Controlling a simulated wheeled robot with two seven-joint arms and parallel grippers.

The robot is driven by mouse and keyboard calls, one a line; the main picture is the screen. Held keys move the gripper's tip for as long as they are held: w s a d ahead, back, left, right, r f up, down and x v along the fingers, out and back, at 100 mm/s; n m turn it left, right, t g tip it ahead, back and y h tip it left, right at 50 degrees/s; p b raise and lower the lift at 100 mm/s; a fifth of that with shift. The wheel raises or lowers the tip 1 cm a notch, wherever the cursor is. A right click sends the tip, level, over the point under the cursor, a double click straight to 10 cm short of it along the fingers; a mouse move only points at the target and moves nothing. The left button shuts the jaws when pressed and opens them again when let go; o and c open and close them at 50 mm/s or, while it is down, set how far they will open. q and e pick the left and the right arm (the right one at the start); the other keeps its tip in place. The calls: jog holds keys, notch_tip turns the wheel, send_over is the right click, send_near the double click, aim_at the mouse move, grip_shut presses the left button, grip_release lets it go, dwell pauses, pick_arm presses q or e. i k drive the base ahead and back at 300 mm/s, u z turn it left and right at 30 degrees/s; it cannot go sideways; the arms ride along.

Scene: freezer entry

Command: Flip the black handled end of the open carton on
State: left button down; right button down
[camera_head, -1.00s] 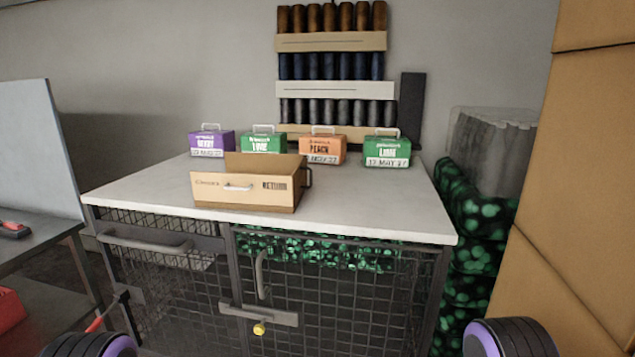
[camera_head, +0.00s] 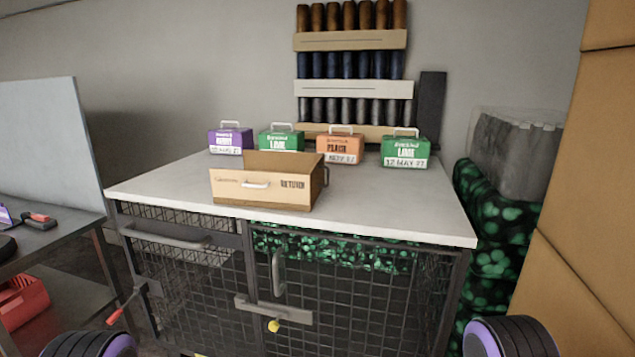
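The open carton (camera_head: 232,188) is a brown cardboard box, standing upright near the front left of the white countertop (camera_head: 400,210). Its long front wall bears a white handle (camera_head: 255,185) and dark print. A black handle (camera_head: 326,176) shows edge-on at its right end. The carton's floor is hidden by the front wall. Only dark, purple-ringed parts of my arms show at the lower left and lower right corners. Neither gripper is in view, and nothing touches the carton.
Behind the carton stand a purple box (camera_head: 229,141), a green box (camera_head: 281,141), an orange box (camera_head: 340,147) and another green box (camera_head: 404,152), all handled. The countertop's right side is clear. A wire-mesh cabinet (camera_head: 350,310) is below; a side table (camera_head: 55,237) stands left.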

aim_at(316, 173)
jog(key=u, duration=1.5)
jog(key=i, duration=0.9)
jog(key=z, duration=2.45)
